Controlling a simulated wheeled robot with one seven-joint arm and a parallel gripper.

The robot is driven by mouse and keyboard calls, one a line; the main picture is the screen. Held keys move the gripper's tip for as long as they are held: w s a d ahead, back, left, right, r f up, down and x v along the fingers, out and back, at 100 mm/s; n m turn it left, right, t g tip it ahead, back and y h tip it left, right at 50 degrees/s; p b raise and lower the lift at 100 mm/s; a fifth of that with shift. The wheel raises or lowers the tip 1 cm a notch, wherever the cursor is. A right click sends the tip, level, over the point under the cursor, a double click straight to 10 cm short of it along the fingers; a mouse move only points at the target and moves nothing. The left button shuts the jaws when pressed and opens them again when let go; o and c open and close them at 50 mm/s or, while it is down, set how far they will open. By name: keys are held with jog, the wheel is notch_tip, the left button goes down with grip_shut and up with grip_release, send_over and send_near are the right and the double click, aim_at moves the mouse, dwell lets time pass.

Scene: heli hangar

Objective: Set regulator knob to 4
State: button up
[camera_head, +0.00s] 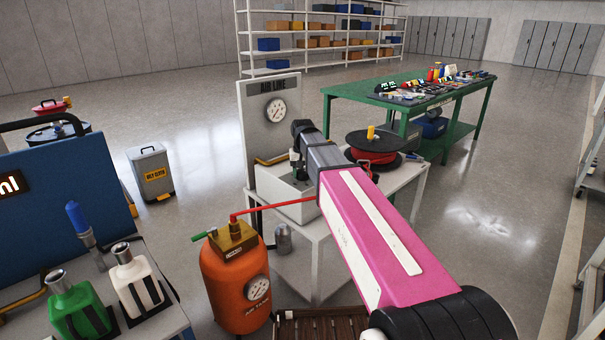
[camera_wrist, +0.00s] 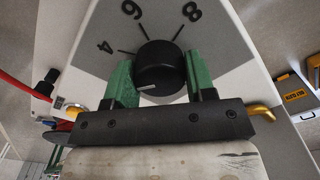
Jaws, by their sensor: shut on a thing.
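The black regulator knob (camera_wrist: 160,66) sits on a pale dial face (camera_wrist: 95,60) marked 4, 6 and 8 in the wrist view. Its white pointer line lies on the knob's lower left, below the tick beside the 4. My gripper (camera_wrist: 161,84) has its green fingers on both sides of the knob, shut on it. In the head view my gripper (camera_head: 297,165) is over the white regulator box (camera_head: 290,205), in front of an upright panel with a round gauge (camera_head: 276,110). The knob is hidden there.
An orange tank (camera_head: 232,285) with a red hose stands at front left of the white table (camera_head: 405,190). A red cable reel (camera_head: 372,158) is right of my wrist. A green workbench (camera_head: 350,93) stands behind. Open floor lies to the right.

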aim_at(302, 171)
jog(key=m, duration=0.7)
dwell(0.5)
jog(key=o, duration=0.9)
jog(key=shift+r, duration=0.1)
notch_tip(302, 171, up, 11)
jog(key=shift+f, duration=0.2)
